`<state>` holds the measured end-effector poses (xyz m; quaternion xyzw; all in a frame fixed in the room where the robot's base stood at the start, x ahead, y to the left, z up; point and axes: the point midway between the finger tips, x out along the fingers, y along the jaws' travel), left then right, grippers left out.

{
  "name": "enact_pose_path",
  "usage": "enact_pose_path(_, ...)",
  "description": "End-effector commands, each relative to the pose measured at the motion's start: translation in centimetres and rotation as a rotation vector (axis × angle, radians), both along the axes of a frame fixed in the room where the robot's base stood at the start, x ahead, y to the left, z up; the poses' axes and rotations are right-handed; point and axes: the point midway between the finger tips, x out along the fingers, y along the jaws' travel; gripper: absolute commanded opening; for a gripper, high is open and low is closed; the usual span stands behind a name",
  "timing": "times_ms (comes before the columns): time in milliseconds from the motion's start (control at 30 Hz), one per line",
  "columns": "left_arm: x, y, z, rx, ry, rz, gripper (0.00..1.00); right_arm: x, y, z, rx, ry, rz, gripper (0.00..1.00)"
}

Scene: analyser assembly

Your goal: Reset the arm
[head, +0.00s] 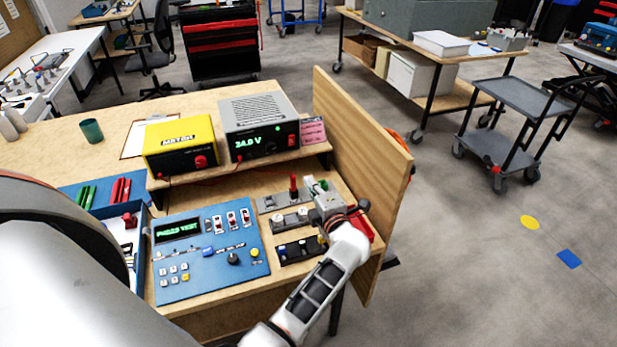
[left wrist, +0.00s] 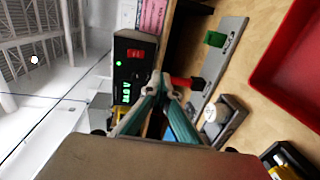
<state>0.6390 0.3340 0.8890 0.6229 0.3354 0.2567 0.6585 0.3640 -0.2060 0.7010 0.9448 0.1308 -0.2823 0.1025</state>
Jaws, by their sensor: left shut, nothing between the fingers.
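My left gripper (head: 315,187) reaches over the right part of the workbench, above small grey switch plates. Its fingers are together and empty in the left wrist view (left wrist: 160,80). A red-handled lever (head: 293,186) stands just left of the fingertips, and it shows close behind them in the left wrist view (left wrist: 184,83). A green block (left wrist: 214,39) sits on a grey plate there. I cannot tell whether the fingertips touch anything. My right gripper is not in view.
The blue control panel (head: 190,278) lies left of the gripper. The yellow meter (head: 180,148) and grey power supply (head: 259,125), reading 24.0 V, stand on a shelf behind. A wooden side board (head: 370,180) rises close on the right. A red tray (left wrist: 292,62) lies near the gripper.

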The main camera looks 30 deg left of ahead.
Motion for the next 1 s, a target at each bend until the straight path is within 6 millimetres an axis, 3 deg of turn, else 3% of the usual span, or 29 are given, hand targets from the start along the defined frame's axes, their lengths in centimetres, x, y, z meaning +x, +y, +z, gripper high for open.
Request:
enact_pose_path(467, 0.0, 0.0, 0.1, 0.006, 0.000, -0.003, 0.00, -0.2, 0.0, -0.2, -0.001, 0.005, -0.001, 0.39)
enact_pose_path(667, -1.1, 0.0, 1.4, 0.222, 0.002, -0.124, 0.00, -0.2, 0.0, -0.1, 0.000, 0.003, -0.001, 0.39)
enact_pose_path(767, -2.4, -1.8, 2.2, 0.446, 0.028, -0.276, 0.00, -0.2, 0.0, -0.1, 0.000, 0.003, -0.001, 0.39)
enact_pose_path(867, -4.2, -5.1, 1.6, 0.680, 0.090, -0.464, 0.00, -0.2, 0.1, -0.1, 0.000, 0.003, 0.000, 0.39)
enact_pose_path(1000, -8.2, -10.2, -2.2, 0.972, 0.236, -0.743, 0.00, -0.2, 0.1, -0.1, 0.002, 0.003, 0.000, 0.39)
